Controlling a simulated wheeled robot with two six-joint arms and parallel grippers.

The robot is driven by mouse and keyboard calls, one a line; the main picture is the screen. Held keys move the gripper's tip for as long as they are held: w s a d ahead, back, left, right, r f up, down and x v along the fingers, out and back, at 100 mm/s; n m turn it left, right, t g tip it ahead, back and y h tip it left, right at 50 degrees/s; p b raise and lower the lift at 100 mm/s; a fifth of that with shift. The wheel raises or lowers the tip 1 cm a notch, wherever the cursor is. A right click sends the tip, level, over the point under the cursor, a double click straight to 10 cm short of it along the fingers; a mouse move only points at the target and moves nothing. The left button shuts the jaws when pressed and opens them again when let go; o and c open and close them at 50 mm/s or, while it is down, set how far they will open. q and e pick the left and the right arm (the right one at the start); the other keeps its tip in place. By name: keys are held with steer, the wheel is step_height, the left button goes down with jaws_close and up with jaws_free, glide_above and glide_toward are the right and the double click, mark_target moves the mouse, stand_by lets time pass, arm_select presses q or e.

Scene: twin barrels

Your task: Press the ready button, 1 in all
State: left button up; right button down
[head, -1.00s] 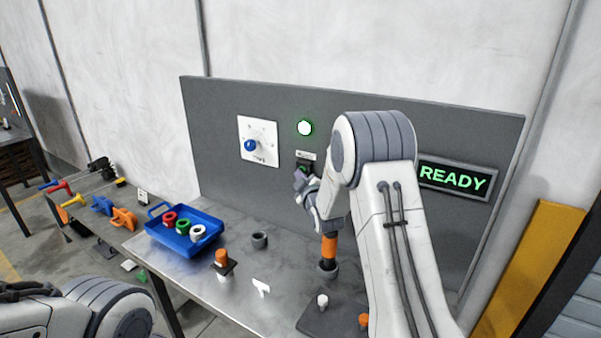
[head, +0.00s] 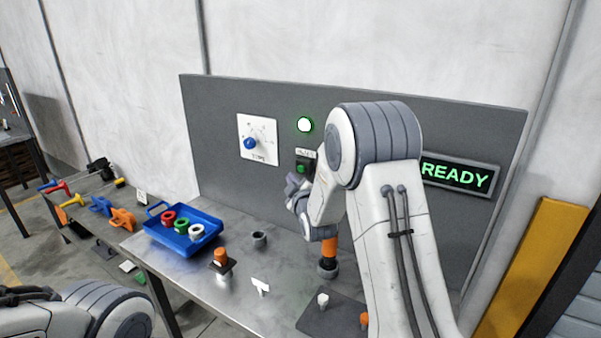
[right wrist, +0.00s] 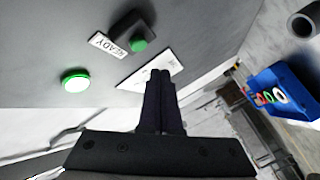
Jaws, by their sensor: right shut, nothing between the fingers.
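The green ready button (head: 301,169) sits in a dark box on the grey upright panel, under a small label. It also shows in the right wrist view (right wrist: 138,45), beside a READY label (right wrist: 108,46). My right gripper (head: 291,184) is just below and left of the button in the head view, apart from it. In the right wrist view its fingers (right wrist: 160,75) are shut together with nothing between them. A round lamp (head: 304,125) above the button glows green-white. The READY sign (head: 455,175) is lit green. My left gripper is out of view.
A white dial plate with a blue knob (head: 250,143) is left of the button. Below, the metal table holds a blue tray (head: 180,237) of rings, a dark cup (head: 259,239) and an orange peg (head: 220,255). An orange-and-grey post (head: 328,262) stands near my right arm.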

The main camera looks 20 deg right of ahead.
steer(key=shift+s+a+b, duration=0.3)
steer(key=shift+s+a, duration=0.5)
steer(key=shift+a, duration=0.2)
steer(key=s+a+f+g+y, duration=0.2)
steer(key=s+a+g, duration=0.2)
steer(key=s+a, duration=0.5)
steer(key=s+a+f+g+y, duration=0.2)
steer(key=s+a+f+g, duration=0.15)
steer(key=s+a, duration=0.5)
steer(key=s+a+f+m+g+h, duration=0.1)
steer(key=s+g, duration=0.8)
steer(key=s, duration=1.7)
steer(key=shift+a+f+g, duration=0.15)
steer(key=shift+a+g, duration=0.2)
steer(key=shift+a, duration=0.2)
